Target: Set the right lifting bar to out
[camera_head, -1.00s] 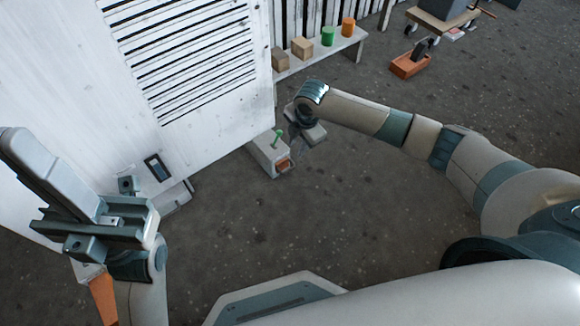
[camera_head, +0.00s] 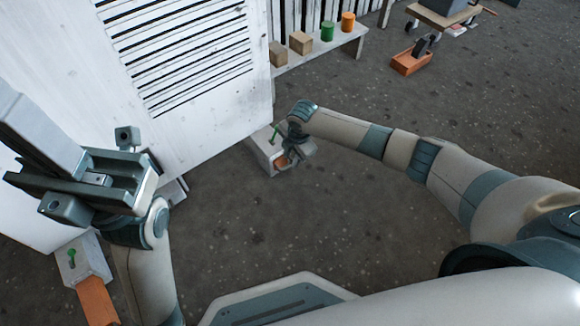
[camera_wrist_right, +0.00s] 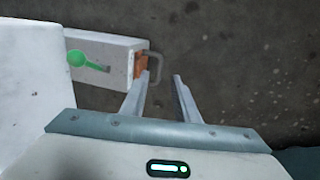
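The right lifting bar is an orange bar (camera_head: 281,162) in a white housing (camera_head: 262,152) with a green lever (camera_head: 274,133), low at the big white cabinet's near corner. In the right wrist view, a short orange end (camera_wrist_right: 140,66) shows outside the housing (camera_wrist_right: 100,52), with a grey loop handle (camera_wrist_right: 156,62) on it. The green lever (camera_wrist_right: 88,60) lies on the housing's face. My right gripper (camera_wrist_right: 161,76) is open, its fingertips at the handle; contact is unclear. The right gripper (camera_head: 292,158) partly hides the bar in the head view.
The white louvred cabinet (camera_head: 170,90) fills the upper left. A second housing (camera_head: 82,258) with a green lever and a long orange bar (camera_head: 98,301) stands lower left. A shelf (camera_head: 320,50) with blocks and cylinders is behind. Floor in the middle is clear.

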